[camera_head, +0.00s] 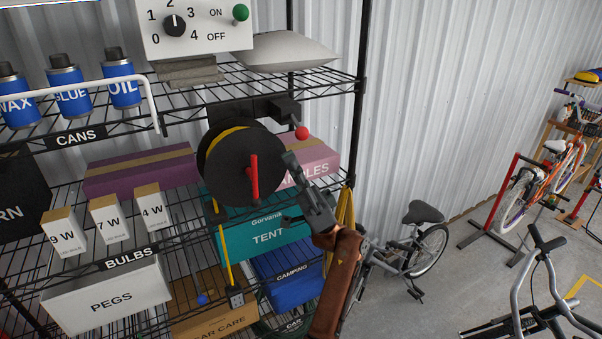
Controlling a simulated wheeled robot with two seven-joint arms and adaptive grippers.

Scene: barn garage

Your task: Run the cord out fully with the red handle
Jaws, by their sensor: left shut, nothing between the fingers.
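A black cord reel (222,165) with yellow cord wound on it is mounted at the front of the shelf rack. Its red handle (254,178) sticks up and down across the right part of the reel's face. Yellow cord (223,250) hangs from the reel down to a dark socket end (237,298) in front of a brown box. My left gripper (289,158) is shut and empty. Its tips are just right of the reel, apart from the red handle in the picture. My right gripper is not in view.
A lever with a red ball (302,132) sits on the bracket right above my left gripper. A purple box (140,172) and a teal tent box (262,238) stand behind the reel. A rack post (358,110) rises at right. Bicycles stand on the floor further right.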

